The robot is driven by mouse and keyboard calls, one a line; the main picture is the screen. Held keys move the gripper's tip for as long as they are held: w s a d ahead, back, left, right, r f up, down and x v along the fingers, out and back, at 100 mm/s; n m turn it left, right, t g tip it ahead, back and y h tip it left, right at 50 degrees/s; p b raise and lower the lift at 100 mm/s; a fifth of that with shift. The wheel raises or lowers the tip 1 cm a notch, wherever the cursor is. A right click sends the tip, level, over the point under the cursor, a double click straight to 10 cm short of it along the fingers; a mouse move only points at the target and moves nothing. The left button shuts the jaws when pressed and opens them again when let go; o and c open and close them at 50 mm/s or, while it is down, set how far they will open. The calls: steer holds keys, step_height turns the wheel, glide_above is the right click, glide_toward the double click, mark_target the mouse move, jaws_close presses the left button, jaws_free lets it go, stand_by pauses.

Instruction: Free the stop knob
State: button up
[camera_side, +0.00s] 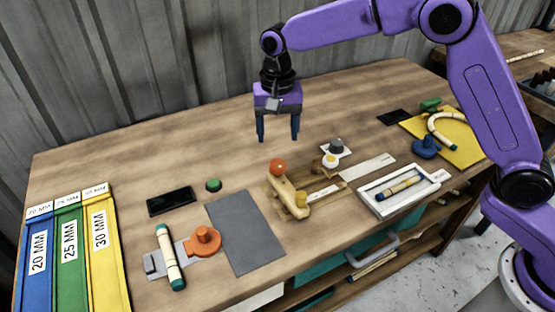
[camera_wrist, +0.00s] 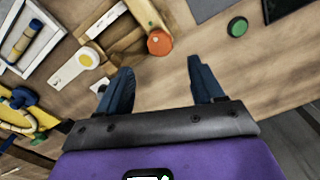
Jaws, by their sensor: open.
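My gripper (camera_side: 278,138) is open and empty, pointing down above the table behind the wooden bending jig (camera_side: 292,210). It also shows in the wrist view (camera_wrist: 160,68), with nothing between its fingers. The jig carries a wooden lever with an orange ball (camera_side: 278,167) at its far end and a yellow knob (camera_side: 301,198) near its front. The orange ball also shows in the wrist view (camera_wrist: 159,42), beyond the fingertips. A grey knob (camera_side: 336,145) stands on a white plate just behind the jig. I cannot tell which knob is the stop knob.
A white tray (camera_side: 366,204) holds a short rattan piece. An orange clamp (camera_side: 203,240) and another rattan piece (camera_side: 168,255) lie left. A green button (camera_side: 213,185) and black device (camera_side: 171,201) lie behind the grey mat (camera_side: 245,230). A blue knob (camera_side: 427,146) stands right.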

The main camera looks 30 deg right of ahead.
mark_target(277, 164)
step_height(277, 164, down, 9)
steer(key=shift+f, duration=0.1)
stand_by(0.3)
steer(key=c, duration=1.1)
